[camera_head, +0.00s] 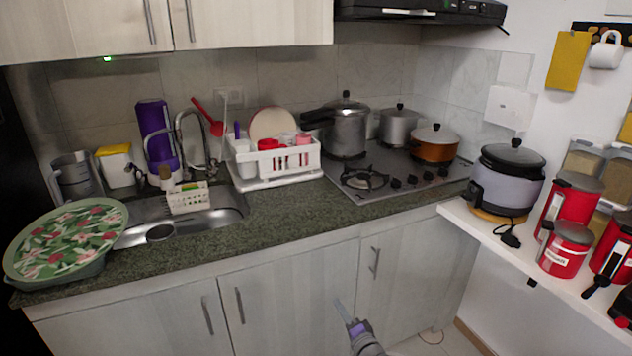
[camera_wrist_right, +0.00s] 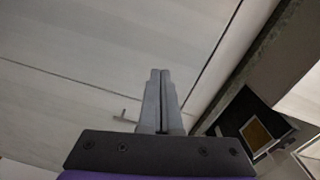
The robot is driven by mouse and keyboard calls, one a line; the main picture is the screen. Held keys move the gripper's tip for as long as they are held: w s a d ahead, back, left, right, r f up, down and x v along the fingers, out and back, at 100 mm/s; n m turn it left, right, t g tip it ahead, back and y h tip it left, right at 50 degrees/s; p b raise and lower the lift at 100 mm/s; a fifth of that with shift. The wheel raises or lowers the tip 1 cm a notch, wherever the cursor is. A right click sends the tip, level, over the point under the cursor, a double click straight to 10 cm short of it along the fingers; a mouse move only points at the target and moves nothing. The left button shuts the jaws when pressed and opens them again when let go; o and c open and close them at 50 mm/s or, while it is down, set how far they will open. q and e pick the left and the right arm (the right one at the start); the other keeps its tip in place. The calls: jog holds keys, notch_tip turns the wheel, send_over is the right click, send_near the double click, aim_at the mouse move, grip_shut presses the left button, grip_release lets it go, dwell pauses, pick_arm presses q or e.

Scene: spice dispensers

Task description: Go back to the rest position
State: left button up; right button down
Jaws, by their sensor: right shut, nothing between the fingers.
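My right gripper (camera_head: 343,312) shows at the bottom middle of the head view, low in front of the pale lower cabinet doors (camera_head: 290,300). In the right wrist view its two grey fingers (camera_wrist_right: 161,75) lie together, shut with nothing between them. The cabinet doors and a handle show behind the fingers there. My left gripper is not in view.
The granite counter (camera_head: 290,215) runs above the cabinets, with a sink, a white dish rack (camera_head: 275,160) and a stove (camera_head: 400,175). A white shelf (camera_head: 480,225) at the right holds a rice cooker (camera_head: 507,180) and red dispensers (camera_head: 566,250). The floor before the cabinets looks clear.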

jog(key=s+a+r+n+g, duration=0.1)
jog(key=s+r+n+g, duration=0.15)
jog(key=s, duration=0.35)
jog(key=s+a+r+n+g+y, duration=0.1)
jog(key=s+r+n+g, duration=0.1)
jog(key=s+r+n, duration=0.3)
jog(key=s+a+r+n+g, duration=0.1)
jog(key=s+r+g, duration=0.1)
jog(key=s, duration=0.5)
jog(key=s+d+f+n+g+h, duration=0.15)
jog(key=s+d, duration=0.25)
jog(key=s, duration=0.4)
jog(key=s+d+f+g+h, duration=0.2)
jog(key=s+d+f+h, duration=0.15)
jog(key=s, duration=0.45)
jog(key=s+d+f+n+g+h, duration=0.1)
jog(key=s+d+g+h, duration=0.1)
jog(key=s+d, duration=0.5)
pick_arm(q)
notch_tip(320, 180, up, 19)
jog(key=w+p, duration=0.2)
jog(key=p, duration=1.5)
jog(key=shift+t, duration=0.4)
pick_arm(e)
notch_tip(320, 180, up, 19)
jog(key=a+t, duration=0.1)
jog(key=shift+s+a+h, duration=0.15)
jog(key=shift+s+h, duration=0.15)
